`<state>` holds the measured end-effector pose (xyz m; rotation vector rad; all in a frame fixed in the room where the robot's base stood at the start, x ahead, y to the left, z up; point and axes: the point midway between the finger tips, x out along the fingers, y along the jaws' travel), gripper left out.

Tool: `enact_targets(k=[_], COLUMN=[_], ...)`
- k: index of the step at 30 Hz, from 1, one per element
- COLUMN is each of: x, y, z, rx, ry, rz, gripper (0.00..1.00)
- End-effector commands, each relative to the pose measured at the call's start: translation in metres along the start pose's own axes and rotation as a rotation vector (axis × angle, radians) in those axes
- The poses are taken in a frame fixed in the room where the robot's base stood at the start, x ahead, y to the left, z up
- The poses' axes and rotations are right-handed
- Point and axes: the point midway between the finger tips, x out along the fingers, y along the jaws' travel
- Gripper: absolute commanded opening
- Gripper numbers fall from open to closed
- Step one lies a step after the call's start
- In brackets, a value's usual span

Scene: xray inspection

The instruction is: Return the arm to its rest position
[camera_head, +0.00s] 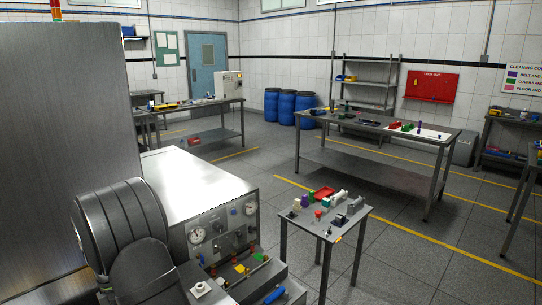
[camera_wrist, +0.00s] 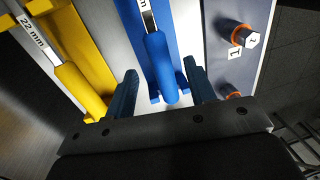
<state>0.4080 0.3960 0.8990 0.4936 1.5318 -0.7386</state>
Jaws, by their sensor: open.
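In the wrist view my gripper (camera_wrist: 161,70) is open, with its two dark fingers apart. The handle of a blue wrench-like tool (camera_wrist: 160,62) shows between the fingers, lying in a blue holder (camera_wrist: 131,28). I cannot tell whether the fingers touch it. A yellow tool (camera_wrist: 78,90) marked 22 mm lies in a yellow holder (camera_wrist: 94,60) to the left. In the head view my gripper cannot be made out; my arm fills the lower left.
Orange-collared bolts (camera_wrist: 240,36), one beside a label 1, stand right of the fingers. A steel machine with gauges (camera_head: 197,236) stands close by. A small table (camera_head: 345,222) with several coloured items is to its right. Long benches (camera_head: 375,122) stand further back, with open floor between.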

Motion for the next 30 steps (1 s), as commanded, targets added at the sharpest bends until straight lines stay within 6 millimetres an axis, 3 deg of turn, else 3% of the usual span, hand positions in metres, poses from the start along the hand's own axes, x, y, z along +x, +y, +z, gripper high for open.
enact_targets(k=[4, 10, 23, 30], x=[0.022, 0.034, 0.029, -0.002], y=[-0.001, 0.000, 0.000, 0.001], z=[0.000, 0.000, 0.000, 0.000], rx=[0.000, 0.000, 0.000, 0.000], ry=[0.000, 0.000, 0.000, 0.000], rz=[-0.003, 0.000, 0.002, 0.005], gripper=[0.50, 0.50, 0.50, 0.50])
